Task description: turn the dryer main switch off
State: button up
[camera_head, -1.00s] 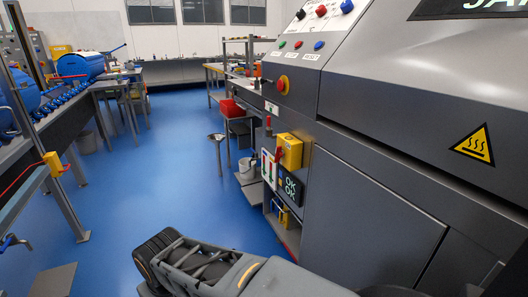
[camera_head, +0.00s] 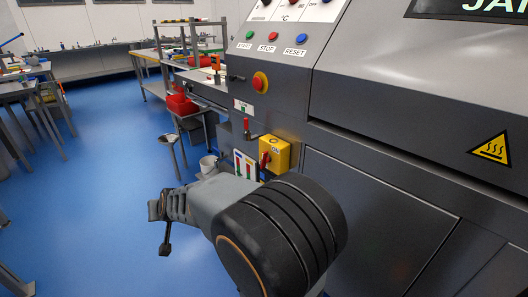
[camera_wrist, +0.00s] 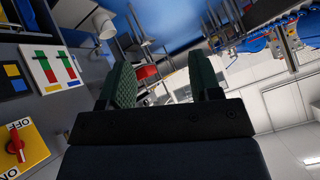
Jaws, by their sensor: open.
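The dryer main switch is a yellow box (camera_head: 282,152) with a red rotary handle (camera_head: 265,160), on the grey machine's left end. In the wrist view the yellow switch plate (camera_wrist: 34,143) is at the lower left edge, partly cut off. Its red handle (camera_wrist: 16,146) lies between the printed words OFF and ON; I cannot tell which it marks. My gripper (camera_wrist: 163,82) is open and empty, apart from the switch, which lies well to the left of both fingers. In the head view my arm covers the area below the switch.
The grey machine (camera_head: 375,215) fills the right side. Above the switch are a red stop button on yellow (camera_head: 260,82) and the START, STOP and RESET buttons. A panel of coloured bars (camera_wrist: 52,68) is beside the switch. A white bucket (camera_head: 208,165) stands behind; blue floor at left is open.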

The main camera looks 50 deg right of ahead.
jog(key=w+d+r+m+t+h+p, duration=0.2)
jog(key=w+d+m+h, duration=0.1)
jog(key=w+d, duration=0.2)
jog(key=m+g+h+p, duration=0.7)
jog(key=m+g+h, duration=0.6)
jog(key=h, duration=0.2)
send_near(262, 161)
jog(key=d, duration=1)
jog(key=shift+s+d, duration=0.15)
jog(key=shift+s, duration=0.2)
jog(key=shift+c, duration=0.3)
jog(key=c, duration=0.8)
jog(key=shift+c, duration=0.2)
